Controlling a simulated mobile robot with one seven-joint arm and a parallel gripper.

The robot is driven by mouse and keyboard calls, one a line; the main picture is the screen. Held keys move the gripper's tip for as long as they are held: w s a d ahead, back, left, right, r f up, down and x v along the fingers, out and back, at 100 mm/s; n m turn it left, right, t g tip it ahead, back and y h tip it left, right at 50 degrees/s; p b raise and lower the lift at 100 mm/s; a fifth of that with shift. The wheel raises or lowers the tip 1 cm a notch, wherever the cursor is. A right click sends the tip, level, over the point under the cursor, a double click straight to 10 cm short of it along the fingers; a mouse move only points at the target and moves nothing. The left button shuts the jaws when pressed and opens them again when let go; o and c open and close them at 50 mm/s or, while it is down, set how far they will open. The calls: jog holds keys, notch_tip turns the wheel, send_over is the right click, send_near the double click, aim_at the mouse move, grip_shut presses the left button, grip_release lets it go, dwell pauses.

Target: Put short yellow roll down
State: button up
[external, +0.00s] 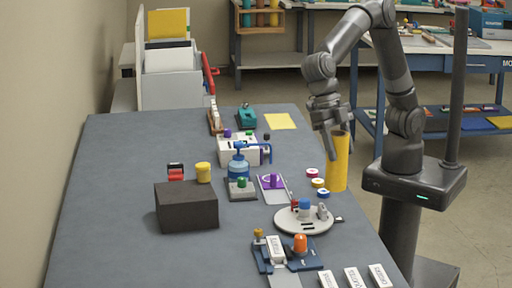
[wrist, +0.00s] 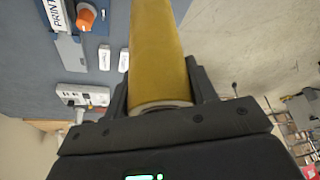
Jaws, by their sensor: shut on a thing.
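The short yellow roll (external: 338,165) is upright in my gripper (external: 331,128) near the right edge of the grey table (external: 130,215). The fingers are shut on its upper end. In the wrist view the roll (wrist: 158,50) runs away from between the fingers of my gripper (wrist: 160,92), its near end facing the camera. In that view, table is on its left and floor on its right. I cannot tell whether its lower end touches the table.
Small coloured rolls (external: 318,183) lie just left of the yellow roll. A round tray (external: 290,222) with small parts is in front of it. A dark box (external: 186,207) stands at left, with a small yellow cylinder (external: 203,172) by it. The table's left side is mostly clear.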

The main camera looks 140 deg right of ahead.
aim_at(345, 171)
jog(key=x, duration=0.3)
jog(key=shift+d, duration=0.1)
jog(key=w+a+f, duration=0.3)
jog(key=a+f, duration=0.7)
jog(key=shift+f, duration=0.35)
jog(key=shift+w+a+f, duration=0.1)
jog(key=shift+a, duration=0.05)
jog(key=o, duration=1.2)
jog(key=shift+c, duration=0.2)
jog(key=v, duration=1.2)
